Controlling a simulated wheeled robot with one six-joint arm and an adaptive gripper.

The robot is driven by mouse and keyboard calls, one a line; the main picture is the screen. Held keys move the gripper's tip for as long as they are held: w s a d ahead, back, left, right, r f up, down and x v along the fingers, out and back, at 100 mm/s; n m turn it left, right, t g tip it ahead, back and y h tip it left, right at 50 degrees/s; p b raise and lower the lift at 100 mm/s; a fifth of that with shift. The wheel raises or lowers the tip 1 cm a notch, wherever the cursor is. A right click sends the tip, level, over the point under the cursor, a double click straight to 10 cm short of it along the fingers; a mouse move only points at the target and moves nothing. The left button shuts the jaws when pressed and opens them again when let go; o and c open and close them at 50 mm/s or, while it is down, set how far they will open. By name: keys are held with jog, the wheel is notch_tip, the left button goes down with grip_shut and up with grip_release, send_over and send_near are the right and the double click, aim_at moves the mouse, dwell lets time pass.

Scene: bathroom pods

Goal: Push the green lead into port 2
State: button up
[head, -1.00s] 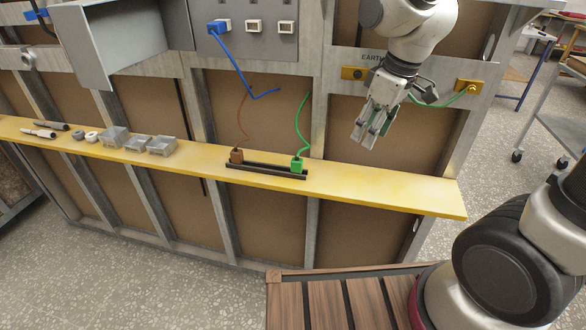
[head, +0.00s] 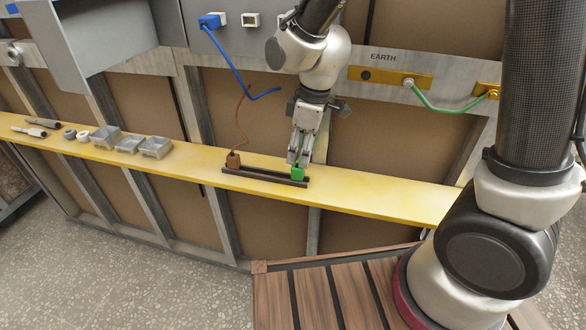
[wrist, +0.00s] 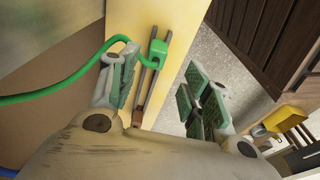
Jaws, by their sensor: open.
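The green lead's block-shaped plug (head: 297,174) stands at the right end of a black rack (head: 262,177) on the yellow shelf. It also shows in the wrist view (wrist: 158,48), with its green cable curving left past one finger. My gripper (head: 298,160) is open just above the plug, fingers pointing down. In the wrist view my gripper (wrist: 162,88) has its green-padded fingers spread, with the plug beyond the tips and between their lines. Contact cannot be told. On the grey panel, the middle port (head: 250,19) is empty; port numbers are not readable.
A blue plug (head: 210,21) sits in the left port, its cable hanging. A brown plug (head: 233,160) stands at the rack's left end. Grey boxes (head: 105,137) and small parts lie on the shelf's left. A green earth cable (head: 440,108) joins brass bars. The shelf's right is clear.

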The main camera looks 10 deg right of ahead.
aim_at(298, 168)
jog(key=f, duration=0.4)
jog(key=w+f, duration=0.1)
jog(key=f, duration=0.2)
jog(key=shift+a, duration=0.4)
grip_shut()
